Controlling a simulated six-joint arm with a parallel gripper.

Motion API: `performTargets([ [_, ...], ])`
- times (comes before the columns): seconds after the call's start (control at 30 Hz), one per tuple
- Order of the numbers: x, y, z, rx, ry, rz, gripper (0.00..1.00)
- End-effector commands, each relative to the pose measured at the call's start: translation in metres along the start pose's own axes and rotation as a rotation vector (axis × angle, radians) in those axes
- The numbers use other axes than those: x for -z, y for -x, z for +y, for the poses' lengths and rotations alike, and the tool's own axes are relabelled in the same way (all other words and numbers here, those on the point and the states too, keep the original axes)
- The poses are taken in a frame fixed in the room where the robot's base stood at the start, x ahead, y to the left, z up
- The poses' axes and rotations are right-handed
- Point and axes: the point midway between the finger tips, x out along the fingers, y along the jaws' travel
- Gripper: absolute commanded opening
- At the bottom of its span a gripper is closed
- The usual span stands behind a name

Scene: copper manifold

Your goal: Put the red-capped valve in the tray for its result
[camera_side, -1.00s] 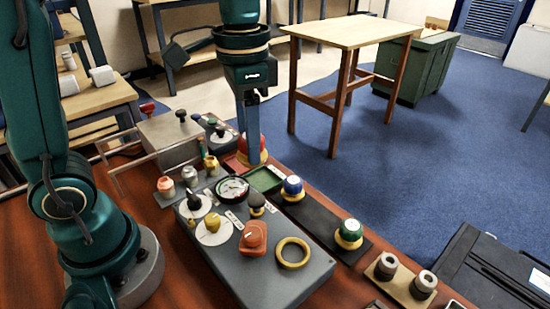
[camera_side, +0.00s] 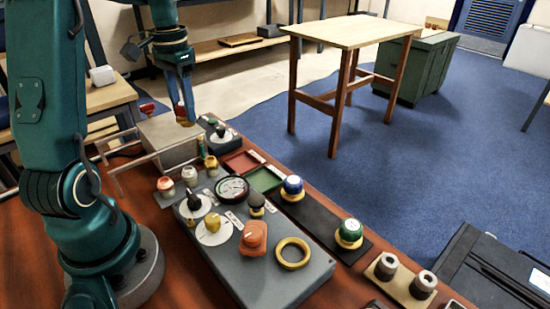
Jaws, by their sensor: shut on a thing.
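My gripper (camera_side: 183,108) is over the grey metal box at the back left. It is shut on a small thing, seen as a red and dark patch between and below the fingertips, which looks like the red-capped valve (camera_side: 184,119). It is too small to tell whether it touches the box. The red tray (camera_side: 240,162) is beside the green tray (camera_side: 264,180), and both look empty. A blue-capped valve (camera_side: 292,186) and a green-capped valve (camera_side: 350,231) stand on a black strip.
The grey box (camera_side: 168,140) has thin rails at its left. A grey panel (camera_side: 262,285) carries a gauge (camera_side: 232,188), several knobs, an orange-red cap (camera_side: 254,236) and a yellow ring (camera_side: 293,253). Two grey cylinders (camera_side: 387,264) stand on a tan block at the right.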

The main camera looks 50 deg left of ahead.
Motion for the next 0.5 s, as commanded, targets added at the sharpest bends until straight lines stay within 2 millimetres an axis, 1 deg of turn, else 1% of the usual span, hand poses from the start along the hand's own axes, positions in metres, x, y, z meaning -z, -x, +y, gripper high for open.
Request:
performTargets([
  [0.07,0.004,-0.005,0.006,-0.003,0.002,-0.003,0.00],
  [0.4,0.048,-0.049,0.063,-0.002,-0.002,-0.004,0.00],
  [0.5,0.059,-0.059,0.077,-0.001,0.000,-0.003,0.00],
])
